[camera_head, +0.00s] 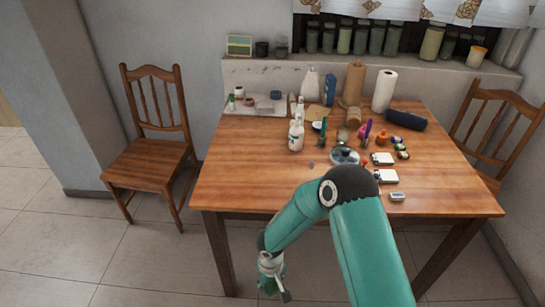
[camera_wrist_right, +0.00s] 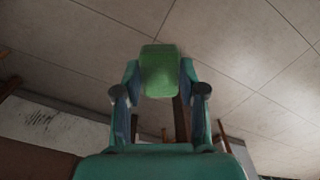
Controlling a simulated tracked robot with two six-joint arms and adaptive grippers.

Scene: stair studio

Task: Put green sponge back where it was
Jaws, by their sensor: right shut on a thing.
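The green sponge (camera_wrist_right: 159,70) is a rounded block held between the two fingers of my right gripper (camera_head: 273,283). The right wrist view shows the fingers closed on its sides, with floor tiles behind it. In the head view the gripper hangs low in front of the table's front edge, over the floor, and I cannot clearly make out the sponge there. My left gripper is not in view.
The wooden table (camera_head: 240,180) holds bottles, jars, a paper towel roll (camera_head: 384,91), a dark blue case (camera_head: 406,120) and small items. A white tray (camera_head: 240,109) lies at its back left. The front left tabletop is clear. Wooden chairs (camera_head: 150,164) stand at both sides.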

